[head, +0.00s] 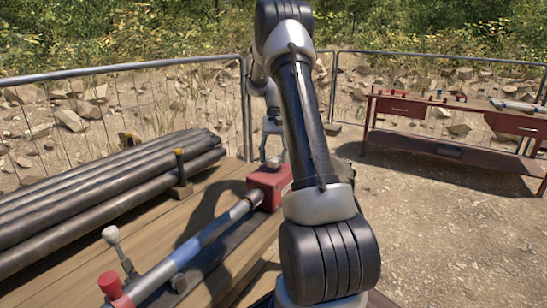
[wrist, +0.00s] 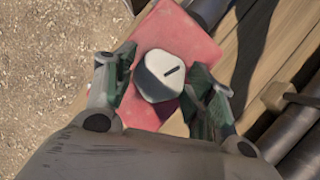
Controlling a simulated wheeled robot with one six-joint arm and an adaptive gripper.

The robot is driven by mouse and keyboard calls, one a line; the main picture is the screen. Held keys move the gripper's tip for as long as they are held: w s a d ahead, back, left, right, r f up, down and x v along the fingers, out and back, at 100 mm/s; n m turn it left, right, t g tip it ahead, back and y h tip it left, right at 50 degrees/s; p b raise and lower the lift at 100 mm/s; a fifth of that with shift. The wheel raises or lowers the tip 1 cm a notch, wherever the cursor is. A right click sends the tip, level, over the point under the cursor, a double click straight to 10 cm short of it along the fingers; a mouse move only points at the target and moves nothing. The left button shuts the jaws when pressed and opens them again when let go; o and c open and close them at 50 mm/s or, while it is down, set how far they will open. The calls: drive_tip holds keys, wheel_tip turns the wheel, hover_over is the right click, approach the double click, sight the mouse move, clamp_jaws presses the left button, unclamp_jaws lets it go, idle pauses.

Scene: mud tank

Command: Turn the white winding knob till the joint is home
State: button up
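A pipe with a blue section (head: 203,240) runs from the block toward the lower left.
A white-headed lever (head: 112,236) and a red cap (head: 110,284) are at the pipe's near end. Dark pipes (head: 100,195) are stacked on the left of the wooden bench. A red workbench (head: 398,106) stands at the back right, with open gravel before it.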

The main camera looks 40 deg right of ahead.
drive_tip(key=shift+o, duration=0.5)
drive_tip(key=v, duration=1.2)
